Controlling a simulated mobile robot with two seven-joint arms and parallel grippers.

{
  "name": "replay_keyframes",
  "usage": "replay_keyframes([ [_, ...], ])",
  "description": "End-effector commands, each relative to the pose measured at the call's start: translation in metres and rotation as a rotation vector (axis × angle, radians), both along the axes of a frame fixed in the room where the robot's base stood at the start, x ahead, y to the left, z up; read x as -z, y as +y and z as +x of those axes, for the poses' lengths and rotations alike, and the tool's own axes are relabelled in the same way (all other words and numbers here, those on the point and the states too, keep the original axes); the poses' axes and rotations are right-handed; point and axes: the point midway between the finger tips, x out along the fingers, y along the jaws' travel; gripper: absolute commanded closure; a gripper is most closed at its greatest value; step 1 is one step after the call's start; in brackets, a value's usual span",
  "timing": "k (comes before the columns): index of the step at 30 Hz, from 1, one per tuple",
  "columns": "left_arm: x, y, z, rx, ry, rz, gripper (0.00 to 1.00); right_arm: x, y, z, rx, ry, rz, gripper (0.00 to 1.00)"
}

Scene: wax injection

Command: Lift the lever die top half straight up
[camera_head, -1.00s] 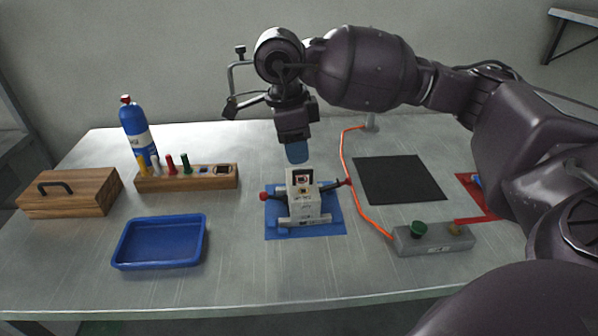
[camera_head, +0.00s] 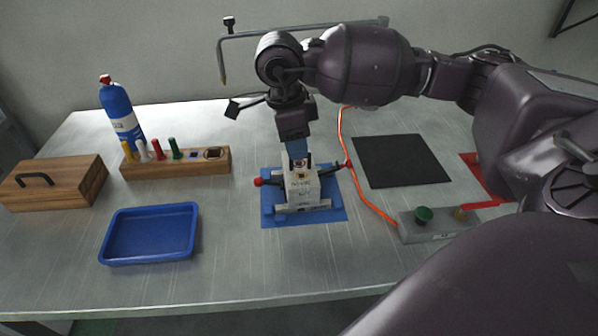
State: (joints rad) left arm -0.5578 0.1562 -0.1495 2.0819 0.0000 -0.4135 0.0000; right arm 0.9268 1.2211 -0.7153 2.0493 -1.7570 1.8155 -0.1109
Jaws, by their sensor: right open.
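The lever die (camera_head: 302,192) is a pale metal block standing upright on a blue mat (camera_head: 334,213). A red-knobbed lever sticks out at its left, and a dark lever with a red part at its right. My right gripper (camera_head: 298,157) points down over the die, with its blue fingertips at the die's top. The gripper is open. I cannot tell whether the fingers touch the die, and they hide part of its upper back. The seam between the die halves is too small to make out. My left gripper is not in view.
A blue tray (camera_head: 150,258) lies at the front left. Behind it are a wooden tool block (camera_head: 131,173), a wooden box with handle (camera_head: 77,187) and a blue bottle (camera_head: 119,112). An orange hose (camera_head: 361,190) runs right of the die to a grey control box (camera_head: 428,232). A black mat (camera_head: 400,160) is bare.

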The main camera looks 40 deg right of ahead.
Motion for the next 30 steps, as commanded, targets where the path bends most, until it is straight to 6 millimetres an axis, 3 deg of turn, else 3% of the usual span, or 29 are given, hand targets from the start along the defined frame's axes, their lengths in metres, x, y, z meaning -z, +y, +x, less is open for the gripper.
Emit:
replay_keyframes([
  [10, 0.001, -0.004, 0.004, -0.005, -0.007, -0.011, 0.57, 0.043, -0.009, -0.003, 0.0, 0.004, 0.0, 0.6],
  [18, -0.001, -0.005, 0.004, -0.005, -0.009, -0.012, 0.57, 0.046, -0.01, -0.003, 0.0, 0.0, 0.001, 0.6],
  [26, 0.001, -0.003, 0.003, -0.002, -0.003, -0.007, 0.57, 0.046, -0.01, -0.003, 0.0, 0.0, 0.0, 0.98],
  [30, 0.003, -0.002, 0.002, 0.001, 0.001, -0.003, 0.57, 0.046, -0.01, -0.003, 0.0, 0.0, 0.0, 1.0],
])
